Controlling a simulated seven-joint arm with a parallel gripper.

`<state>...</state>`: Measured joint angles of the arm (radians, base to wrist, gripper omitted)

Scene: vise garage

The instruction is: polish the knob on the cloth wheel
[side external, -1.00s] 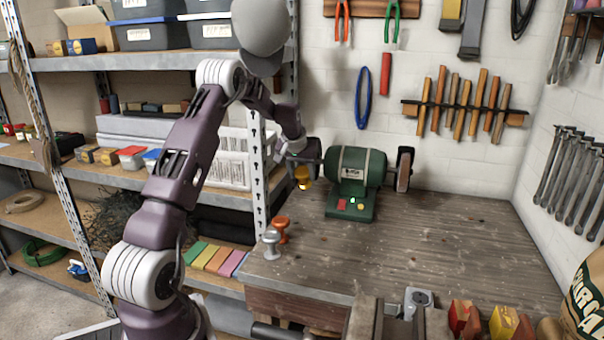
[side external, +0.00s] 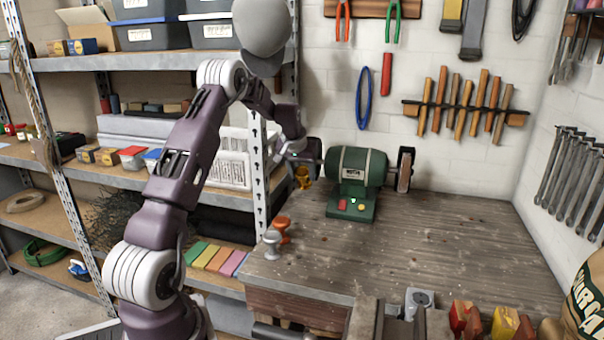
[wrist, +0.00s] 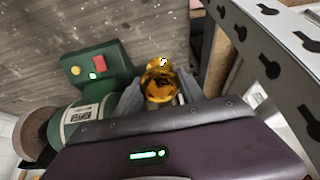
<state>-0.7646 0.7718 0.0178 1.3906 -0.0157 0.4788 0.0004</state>
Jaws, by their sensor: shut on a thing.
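A shiny golden knob (wrist: 160,82) is between the fingers of my gripper (wrist: 158,97), which is shut on it. In the side external view the knob (side external: 303,178) is at the left end of the green bench grinder (side external: 357,172). My gripper (side external: 296,160) is just above it there. The wheel at that left end is mostly hidden by my gripper and arm, so I cannot tell whether the knob touches it. A dark-rimmed wheel (side external: 405,170) with a tan face shows at the grinder's right end.
A metal shelf post (side external: 258,170) is close to my gripper's left. The bench top (side external: 420,240) is clear in the middle. A vise (side external: 400,318) is at the front.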

